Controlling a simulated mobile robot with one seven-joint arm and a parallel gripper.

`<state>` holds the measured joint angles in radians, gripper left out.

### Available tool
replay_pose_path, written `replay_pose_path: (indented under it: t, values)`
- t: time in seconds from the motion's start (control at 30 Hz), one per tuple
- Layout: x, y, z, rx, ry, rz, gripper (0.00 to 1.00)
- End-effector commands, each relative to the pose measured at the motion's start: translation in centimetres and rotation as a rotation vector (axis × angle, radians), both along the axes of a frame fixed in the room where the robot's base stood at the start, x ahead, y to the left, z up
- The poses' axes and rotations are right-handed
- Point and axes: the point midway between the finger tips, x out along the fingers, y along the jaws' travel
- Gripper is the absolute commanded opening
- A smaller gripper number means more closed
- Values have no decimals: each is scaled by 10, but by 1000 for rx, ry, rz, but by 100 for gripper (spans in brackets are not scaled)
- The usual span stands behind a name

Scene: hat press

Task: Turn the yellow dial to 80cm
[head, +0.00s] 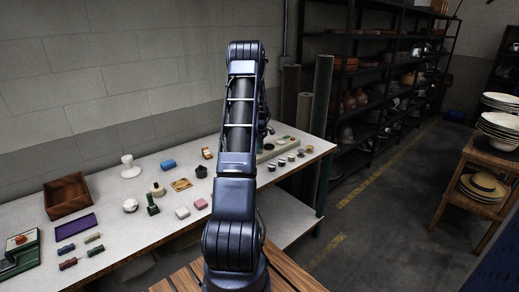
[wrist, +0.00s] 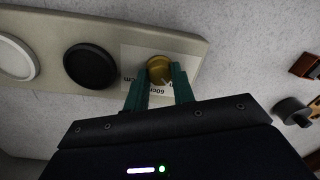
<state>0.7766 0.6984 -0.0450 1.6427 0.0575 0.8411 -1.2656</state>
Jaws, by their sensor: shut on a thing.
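The yellow dial (wrist: 158,66) sits at one end of a beige panel (wrist: 115,38) in the wrist view. My gripper (wrist: 163,74) has its two teal fingers closed on either side of the dial. A pale label under the dial carries printed text; "60cm" shows upside down near the fingers, and another "cm" beside it is partly hidden. I cannot read the dial's setting. In the head view my arm hides the gripper and the dial; part of the panel (head: 300,137) shows to the right of the arm.
A black round knob (wrist: 91,65) and a white round one (wrist: 14,58) sit along the same panel. The worktable (head: 110,195) holds a wooden box (head: 67,196), a purple tray (head: 75,226) and several small items. Small objects lie right of the gripper in the wrist view.

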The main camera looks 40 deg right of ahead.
Motion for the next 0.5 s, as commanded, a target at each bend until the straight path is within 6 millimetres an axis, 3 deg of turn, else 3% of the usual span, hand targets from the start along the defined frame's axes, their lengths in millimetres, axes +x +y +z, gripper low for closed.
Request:
replay_pose_path:
  t: [0.5]
  values:
    - [0,0,0,-1,0,-422,2]
